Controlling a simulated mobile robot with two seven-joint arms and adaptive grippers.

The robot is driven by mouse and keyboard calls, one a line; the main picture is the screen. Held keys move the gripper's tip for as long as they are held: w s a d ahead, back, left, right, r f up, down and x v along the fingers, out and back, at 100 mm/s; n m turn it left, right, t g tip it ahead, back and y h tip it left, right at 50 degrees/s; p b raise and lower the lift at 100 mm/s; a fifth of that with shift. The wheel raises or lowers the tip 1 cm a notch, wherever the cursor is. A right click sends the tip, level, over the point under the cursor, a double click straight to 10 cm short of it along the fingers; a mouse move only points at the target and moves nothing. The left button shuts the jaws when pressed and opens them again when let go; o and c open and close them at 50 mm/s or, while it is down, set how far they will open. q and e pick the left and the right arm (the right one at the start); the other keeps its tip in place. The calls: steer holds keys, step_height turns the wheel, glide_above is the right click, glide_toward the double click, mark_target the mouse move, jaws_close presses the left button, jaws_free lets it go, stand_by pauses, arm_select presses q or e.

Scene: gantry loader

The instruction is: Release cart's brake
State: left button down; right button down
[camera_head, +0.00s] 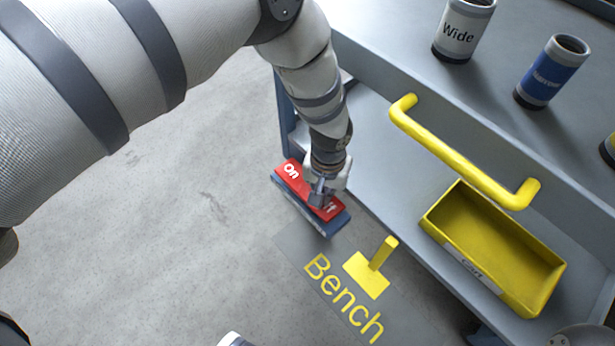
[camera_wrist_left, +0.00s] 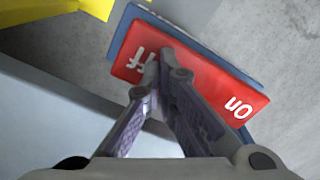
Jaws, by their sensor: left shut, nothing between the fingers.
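The brake pedal is a red rocker (camera_head: 291,171) on a blue base (camera_head: 333,226), low beside the cart (camera_head: 372,150). It is marked "On" at its far left end in the head view; the other end's word is partly hidden and ends in "f". My left gripper (camera_head: 319,199) is shut and empty, pointing down at that other end. In the left wrist view the fingertips (camera_wrist_left: 166,60) lie over the red rocker (camera_wrist_left: 205,85), at the "ff" letters. They look in contact, but I cannot tell how hard they press. My right gripper is not in view.
The cart carries a yellow handle (camera_head: 465,160), a yellow bin (camera_head: 450,213), a white "Wide" cup (camera_head: 462,32) and a blue-banded cup (camera_head: 550,75). A grey "Bench" floor mark (camera_head: 325,275) bears a yellow upright piece (camera_head: 368,275). The floor at left is clear.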

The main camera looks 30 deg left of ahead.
arm_select(q)
steer(key=shift+f, duration=0.25)
steer(key=shift+r, duration=0.1)
step_height(320, 180, up, 7)
steer(key=p, duration=0.4)
stand_by(0.4)
